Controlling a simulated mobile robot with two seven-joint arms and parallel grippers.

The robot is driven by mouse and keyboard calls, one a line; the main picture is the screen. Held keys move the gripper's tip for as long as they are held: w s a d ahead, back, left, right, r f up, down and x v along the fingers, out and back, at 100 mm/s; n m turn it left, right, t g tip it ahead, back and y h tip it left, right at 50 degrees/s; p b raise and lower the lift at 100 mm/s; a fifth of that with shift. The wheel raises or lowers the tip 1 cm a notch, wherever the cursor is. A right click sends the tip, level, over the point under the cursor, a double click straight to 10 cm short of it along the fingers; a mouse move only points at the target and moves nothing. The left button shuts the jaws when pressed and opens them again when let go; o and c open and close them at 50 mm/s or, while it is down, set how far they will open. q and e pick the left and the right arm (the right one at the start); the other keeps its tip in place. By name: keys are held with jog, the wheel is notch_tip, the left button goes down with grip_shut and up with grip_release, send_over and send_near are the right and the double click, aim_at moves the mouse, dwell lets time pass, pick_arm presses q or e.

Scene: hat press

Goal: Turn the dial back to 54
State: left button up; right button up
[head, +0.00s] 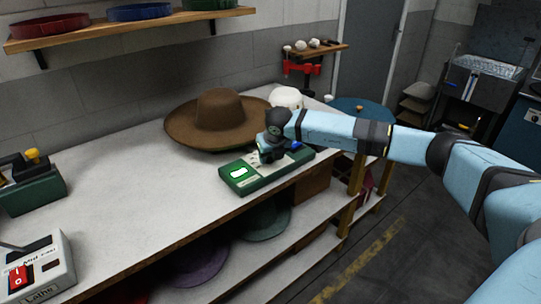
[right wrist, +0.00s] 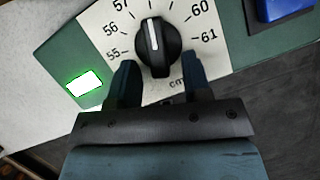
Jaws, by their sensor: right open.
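The green dial box (head: 238,180) lies on the bench, with a lit display on its left end. It also shows in the right wrist view (right wrist: 60,50). Its black dial (right wrist: 155,45) has a white pointer line aimed nearly straight up the picture, right of the 57 mark; the marks at the top are cut off. 55, 56, 60 and 61 are readable. My right gripper (right wrist: 160,66) is open, its fingers on either side of the dial's lower part, with gaps visible. In the head view my right gripper (head: 268,156) is over the box and hides the dial. My left gripper is out of view.
A brown wide-brimmed hat (head: 218,112) sits close behind the box. A blue button (right wrist: 280,8) is on the box's right end. A grey device with a red switch (head: 35,268) and a green tool (head: 35,183) stand at the left. The middle bench is clear.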

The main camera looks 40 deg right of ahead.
grip_shut()
dwell(0.3)
